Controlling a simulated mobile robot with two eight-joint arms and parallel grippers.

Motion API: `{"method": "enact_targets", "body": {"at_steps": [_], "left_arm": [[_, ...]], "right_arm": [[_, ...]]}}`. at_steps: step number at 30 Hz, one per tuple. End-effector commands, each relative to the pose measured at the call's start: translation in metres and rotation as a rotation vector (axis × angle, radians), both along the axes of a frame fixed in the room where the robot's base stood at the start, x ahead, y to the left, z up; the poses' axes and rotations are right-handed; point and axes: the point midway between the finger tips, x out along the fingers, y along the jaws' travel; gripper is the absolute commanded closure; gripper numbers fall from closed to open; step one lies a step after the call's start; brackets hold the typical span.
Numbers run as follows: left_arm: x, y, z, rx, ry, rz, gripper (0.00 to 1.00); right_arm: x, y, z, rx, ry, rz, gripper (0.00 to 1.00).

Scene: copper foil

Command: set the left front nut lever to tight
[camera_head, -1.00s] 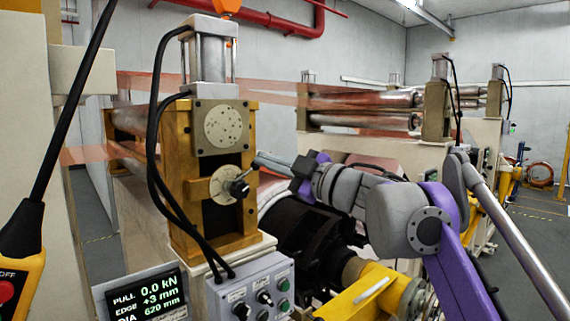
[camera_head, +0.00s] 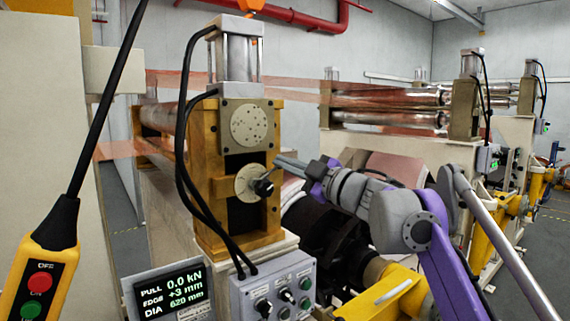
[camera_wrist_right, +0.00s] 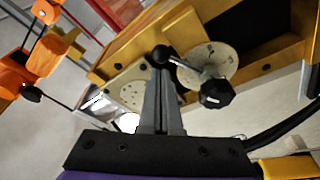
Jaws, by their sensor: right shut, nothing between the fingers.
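The nut lever is on a round pale disc (camera_head: 247,183) low on the near yellow roll stand. In the right wrist view the disc (camera_wrist_right: 209,62) carries a metal lever rod (camera_wrist_right: 187,66) with a black ball (camera_wrist_right: 162,55) at one end and a lobed black knob (camera_wrist_right: 216,93) near the other. The knob also shows in the head view (camera_head: 263,187). My right gripper (camera_head: 279,161) is shut and empty, just right of the disc. In the wrist view its fingertips (camera_wrist_right: 161,76) lie right at the ball; I cannot tell whether they touch. My left gripper is out of view.
A control box (camera_head: 272,292) with knobs and buttons and a display (camera_head: 170,296) stand below the roll stand. Black hoses (camera_head: 183,150) hang on its left side. A yellow pendant (camera_head: 42,270) hangs at the left. Copper foil (camera_head: 130,150) runs behind the stand.

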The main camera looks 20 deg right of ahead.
Motion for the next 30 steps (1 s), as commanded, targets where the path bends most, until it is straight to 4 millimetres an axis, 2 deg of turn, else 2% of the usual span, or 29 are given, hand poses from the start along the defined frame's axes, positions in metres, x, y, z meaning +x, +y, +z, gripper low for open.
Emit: {"method": "enact_targets", "body": {"at_steps": [30], "left_arm": [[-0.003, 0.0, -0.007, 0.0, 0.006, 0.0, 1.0]], "right_arm": [[0.003, -0.009, -0.015, 0.216, 0.08, -0.001, 1.0]]}}
